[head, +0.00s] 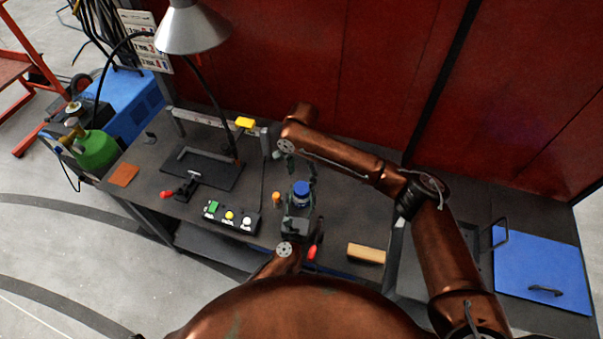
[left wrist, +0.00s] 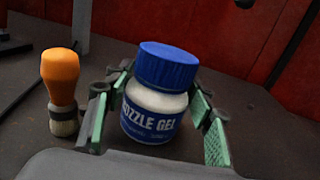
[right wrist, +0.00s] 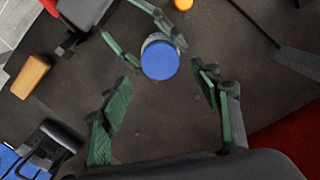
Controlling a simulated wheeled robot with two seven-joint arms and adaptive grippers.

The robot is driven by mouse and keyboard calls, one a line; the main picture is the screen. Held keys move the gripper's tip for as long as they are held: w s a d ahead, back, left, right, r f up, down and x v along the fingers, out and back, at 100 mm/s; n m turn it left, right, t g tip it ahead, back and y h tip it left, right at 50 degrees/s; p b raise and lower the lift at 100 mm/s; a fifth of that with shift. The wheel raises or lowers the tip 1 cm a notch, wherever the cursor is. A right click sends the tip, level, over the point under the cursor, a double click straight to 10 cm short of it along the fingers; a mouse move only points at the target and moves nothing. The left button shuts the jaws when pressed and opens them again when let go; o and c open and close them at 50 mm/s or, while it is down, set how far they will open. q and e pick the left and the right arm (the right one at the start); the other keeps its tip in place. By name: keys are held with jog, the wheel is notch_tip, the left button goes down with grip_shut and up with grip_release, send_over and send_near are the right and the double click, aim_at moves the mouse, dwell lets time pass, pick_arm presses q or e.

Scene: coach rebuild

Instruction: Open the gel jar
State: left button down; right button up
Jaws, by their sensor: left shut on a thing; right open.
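The gel jar (head: 301,198) is a white jar with a blue lid, upright over the dark workbench. The left wrist view shows its blue lid (left wrist: 167,66) closed on top and its label (left wrist: 150,122). My left gripper (head: 299,209) is shut on the jar body, a green pad on either side. My right gripper (head: 298,163) is open and empty, near and above the jar. In the right wrist view the lid (right wrist: 160,60) lies between and just beyond the fingertips of my right gripper (right wrist: 163,84). I cannot tell whether the jar touches the bench.
An orange-topped brush (left wrist: 61,90) stands left of the jar. A button box (head: 230,217), a lamp (head: 192,28) and a dark plate (head: 215,178) are further left. A tan block (head: 366,253) and a blue lid panel (head: 543,270) are to the right. Red panels stand behind.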

aim_at(302, 188)
notch_tip(302, 188, down, 8)
jog(key=shift+r, duration=0.2)
dwell(0.3)
